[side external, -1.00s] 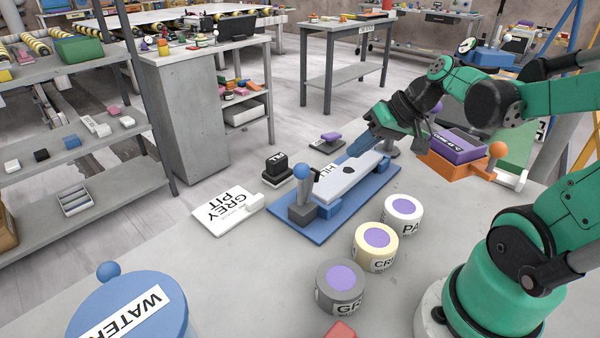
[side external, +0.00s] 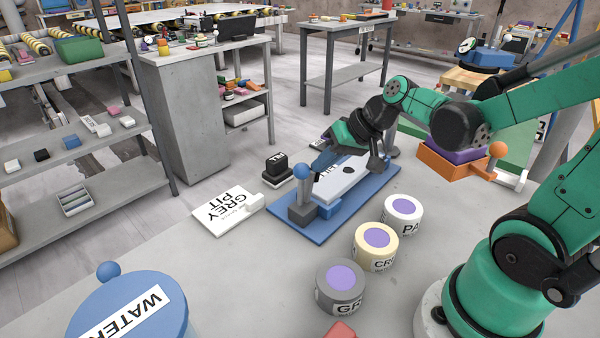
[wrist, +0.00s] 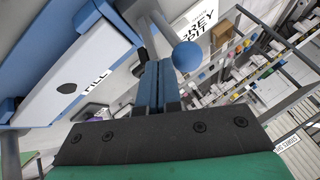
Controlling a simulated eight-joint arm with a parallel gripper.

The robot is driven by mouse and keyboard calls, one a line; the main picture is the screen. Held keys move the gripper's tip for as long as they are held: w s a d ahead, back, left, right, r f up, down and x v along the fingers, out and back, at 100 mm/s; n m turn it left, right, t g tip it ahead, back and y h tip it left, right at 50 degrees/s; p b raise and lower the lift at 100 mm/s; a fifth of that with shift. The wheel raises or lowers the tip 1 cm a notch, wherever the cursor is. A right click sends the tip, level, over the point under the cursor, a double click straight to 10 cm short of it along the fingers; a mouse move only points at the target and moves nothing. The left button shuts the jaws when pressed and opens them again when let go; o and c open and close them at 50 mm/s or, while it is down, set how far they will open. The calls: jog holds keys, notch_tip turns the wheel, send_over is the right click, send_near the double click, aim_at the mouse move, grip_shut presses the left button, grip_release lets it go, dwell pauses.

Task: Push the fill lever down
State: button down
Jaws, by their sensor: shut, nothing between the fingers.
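The fill lever (side external: 302,188) stands upright with a blue ball (side external: 302,171) on top, rising from a grey block on the near left end of a blue base (side external: 297,229). A white slab (side external: 340,184) on that base carries a label that reads FILL in the wrist view (wrist: 92,83). My gripper (side external: 318,164) is just right of and behind the ball, about level with it. In the wrist view its two blue fingers (wrist: 158,88) are together and empty, with the ball (wrist: 187,56) beside their tips; I cannot tell whether they touch.
A GREY PIT plate (side external: 228,210) and a small black block (side external: 277,168) lie left of the base. Several round pots, one cream (side external: 376,247), stand in front. An orange stand with an orange-ball lever (side external: 498,150) is at right. A blue WATER lid (side external: 130,305) is front left.

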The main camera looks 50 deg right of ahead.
aim_at(305, 173)
jog(key=shift+a+r+h, duration=0.1)
jog(key=shift+a+h, duration=0.15)
jog(key=shift+h, duration=0.05)
jog(key=shift+a, duration=0.25)
jog(key=a+h, duration=0.1)
jog(key=a+n+h, duration=0.1)
jog(key=h, duration=0.1)
jog(key=shift+a+r+n, duration=0.25)
jog(key=shift+a+n, duration=0.05)
jog(key=shift+a, duration=0.1)
jog(key=a+f+n+h, duration=0.1)
jog(key=a+f+h, duration=0.3)
jog(key=a+h, duration=0.2)
jog(key=shift+a+n, duration=0.4)
jog(key=shift+a, duration=0.2)
jog(key=shift+a+f, duration=0.1)
dwell(0.4)
